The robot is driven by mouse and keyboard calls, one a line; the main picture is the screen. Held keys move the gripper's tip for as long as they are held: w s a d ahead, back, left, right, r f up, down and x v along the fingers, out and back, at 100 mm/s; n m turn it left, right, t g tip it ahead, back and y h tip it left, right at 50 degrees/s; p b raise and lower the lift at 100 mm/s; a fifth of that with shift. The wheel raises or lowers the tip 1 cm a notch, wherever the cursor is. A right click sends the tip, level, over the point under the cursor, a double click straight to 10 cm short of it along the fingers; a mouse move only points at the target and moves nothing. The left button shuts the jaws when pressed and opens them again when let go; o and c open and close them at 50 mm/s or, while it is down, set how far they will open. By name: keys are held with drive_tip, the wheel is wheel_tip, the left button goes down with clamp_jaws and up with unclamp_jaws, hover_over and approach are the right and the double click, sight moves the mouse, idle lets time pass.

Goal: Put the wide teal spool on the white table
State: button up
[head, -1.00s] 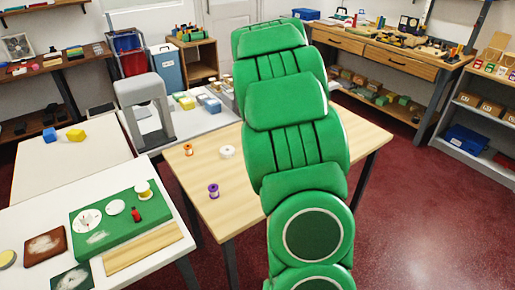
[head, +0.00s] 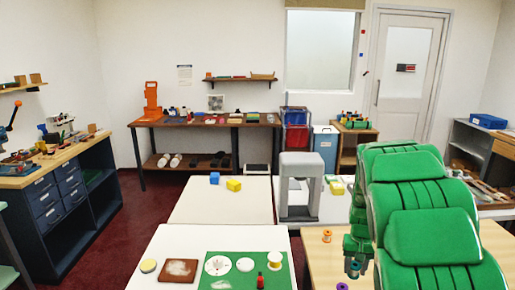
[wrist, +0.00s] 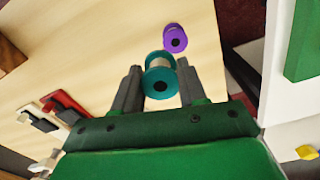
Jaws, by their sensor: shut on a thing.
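The wide teal spool (wrist: 160,78) is between the two fingers of my gripper (wrist: 158,76) in the wrist view, with its flange facing the camera. My gripper is shut on it. In the head view my gripper (head: 354,258) is over the left part of the wooden table (head: 320,262), and the teal spool (head: 353,268) shows small below it. I cannot tell whether the spool touches the wood. A near white table (head: 155,240) with a green mat stands left of the wooden table. Another white table (head: 200,208) lies behind it, holding a blue and a yellow block.
A purple spool (wrist: 175,38) stands on the wood just beyond the teal one. An orange spool (head: 327,235) stands farther back. The green mat (head: 240,268) holds white discs and a red bottle. A grey arch (head: 298,185) stands behind. The rear white table is mostly bare.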

drive_tip(key=w+a+f+n, duration=0.1)
drive_tip(key=a, duration=0.6)
drive_tip(key=w+a+f+n, duration=0.1)
drive_tip(key=w+a, duration=0.1)
drive_tip(key=a, duration=0.6)
drive_tip(key=shift+a+f+n, duration=0.25)
drive_tip(key=shift+f+n, duration=0.05)
drive_tip(key=shift+f, duration=0.1)
drive_tip(key=shift+w, duration=0.1)
